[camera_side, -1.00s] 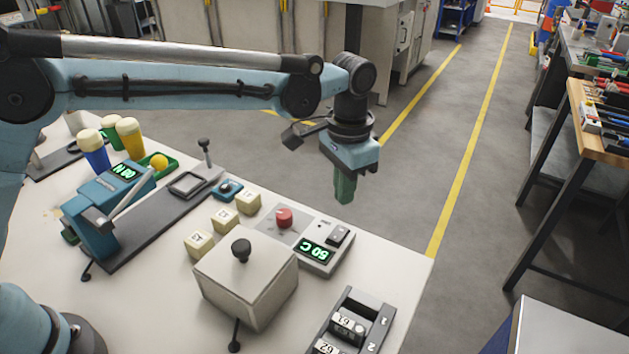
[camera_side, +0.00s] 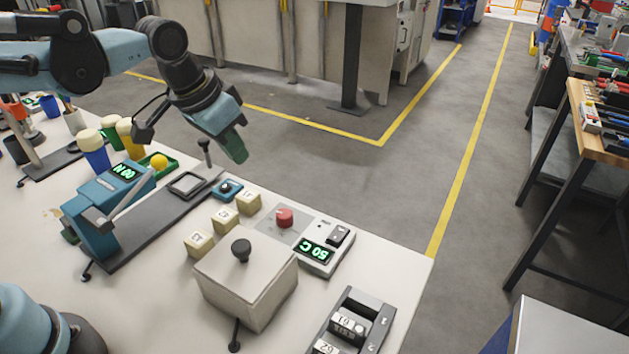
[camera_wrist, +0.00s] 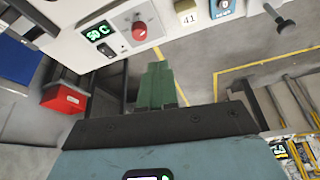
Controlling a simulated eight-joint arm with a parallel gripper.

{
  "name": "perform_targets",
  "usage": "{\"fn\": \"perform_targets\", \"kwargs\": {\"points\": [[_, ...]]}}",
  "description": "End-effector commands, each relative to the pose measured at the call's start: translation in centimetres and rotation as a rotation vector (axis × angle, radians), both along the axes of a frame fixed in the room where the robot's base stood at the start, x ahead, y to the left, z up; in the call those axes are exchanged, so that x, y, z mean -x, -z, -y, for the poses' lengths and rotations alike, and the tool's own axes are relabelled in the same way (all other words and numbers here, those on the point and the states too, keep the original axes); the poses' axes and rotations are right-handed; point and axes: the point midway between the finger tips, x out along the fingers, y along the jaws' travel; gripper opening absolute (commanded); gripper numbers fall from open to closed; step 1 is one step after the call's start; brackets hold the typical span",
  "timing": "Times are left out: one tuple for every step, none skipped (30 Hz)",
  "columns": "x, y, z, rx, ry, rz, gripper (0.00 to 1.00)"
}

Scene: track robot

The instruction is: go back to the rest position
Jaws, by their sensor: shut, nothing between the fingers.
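My gripper (camera_side: 236,150) shows in the side view above the far edge of the table, tilted, with its green fingers together and empty. In the wrist view the green fingers (camera_wrist: 156,84) are closed against each other with nothing between them. The fingers are apart from everything on the table. A heater panel with a red knob (camera_side: 284,217) and a green display reading 50 C (camera_side: 316,251) is on the table, to the right of and below the gripper in the side view.
The white table (camera_side: 380,275) holds a lidded box (camera_side: 246,285), cream numbered blocks (camera_side: 224,219), a teal press with a display (camera_side: 100,212), a yellow ball (camera_side: 159,162) in a green tray, and several cups. A dark post (camera_side: 350,60) stands beyond the table. Air above the table's right side is clear.

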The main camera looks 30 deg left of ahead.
Motion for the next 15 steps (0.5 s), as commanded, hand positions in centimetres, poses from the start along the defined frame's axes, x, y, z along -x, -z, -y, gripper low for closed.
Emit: {"fn": "perform_targets", "kwargs": {"points": [[1.2, 0.1, -1.1, 0.005, -0.027, 0.026, 0.0], [1.7, 0.2, -1.6, 0.008, -0.04, 0.042, 0.0], [2.4, 0.4, -2.3, 0.012, -0.058, 0.062, 0.0], [3.0, 0.5, -2.8, 0.015, -0.071, 0.079, 0.0], [3.5, 0.7, -3.2, 0.018, -0.085, 0.094, 0.0], [4.2, 1.0, -3.8, 0.021, -0.101, 0.116, 0.0], [4.7, 1.3, -4.2, 0.023, -0.114, 0.13, 0.0], [5.2, 1.5, -4.6, 0.025, -0.127, 0.146, 0.0], [5.8, 1.8, -5.1, 0.028, -0.141, 0.164, 0.0], [6.2, 2.1, -5.4, 0.028, -0.151, 0.177, 0.0], [6.5, 2.3, -5.7, 0.03, -0.161, 0.188, 0.0], [6.9, 2.6, -6.0, 0.031, -0.171, 0.204, 0.0], [7.2, 2.8, -6.2, 0.031, -0.179, 0.212, 0.0], [7.4, 3.0, -6.4, 0.032, -0.186, 0.22, 0.0], [7.6, 3.2, -6.5, 0.033, -0.193, 0.23, 0.0]]}}
